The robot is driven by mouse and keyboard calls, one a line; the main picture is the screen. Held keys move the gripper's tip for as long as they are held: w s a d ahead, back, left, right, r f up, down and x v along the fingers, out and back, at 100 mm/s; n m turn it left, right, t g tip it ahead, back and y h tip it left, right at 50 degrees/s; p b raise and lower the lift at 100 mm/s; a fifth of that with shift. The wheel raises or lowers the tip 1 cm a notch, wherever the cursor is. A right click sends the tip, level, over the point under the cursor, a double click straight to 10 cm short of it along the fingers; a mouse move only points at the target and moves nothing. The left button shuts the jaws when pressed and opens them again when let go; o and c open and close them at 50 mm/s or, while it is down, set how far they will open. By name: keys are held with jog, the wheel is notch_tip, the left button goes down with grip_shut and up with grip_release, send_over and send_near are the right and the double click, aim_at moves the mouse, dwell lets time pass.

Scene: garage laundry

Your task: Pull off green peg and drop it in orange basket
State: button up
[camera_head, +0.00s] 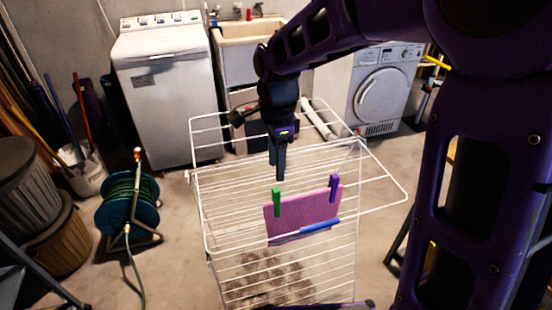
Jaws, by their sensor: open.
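The green peg (276,202) stands upright at the top left of a pink cloth (304,216) that hangs on the white drying rack (225,200). A purple peg (334,188) is at the cloth's top right, and a blue peg (320,227) lies along its lower edge. My gripper (277,172) points down over the rack, just above and behind the green peg in the picture. It is open and apart from the peg, with nothing seen between its fingers. I see no orange basket in this view.
A white washing machine (163,95), a sink (247,45) and a front-loading machine (385,88) stand at the back. A hose reel (128,205) and bins (25,180) are at left. Bare floor lies between the reel and the rack.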

aim_at(276, 190)
jog(key=f+b, duration=0.3)
jog(key=f, duration=0.2)
jog(key=f+b, duration=0.3)
jog(key=f, duration=0.1)
jog(key=shift+w+f, duration=0.2)
jog(key=shift+f, duration=0.15)
grip_shut()
jog(key=shift+r, duration=0.1)
jog(key=shift+r+p, duration=2)
jog(key=shift+r, duration=0.95)
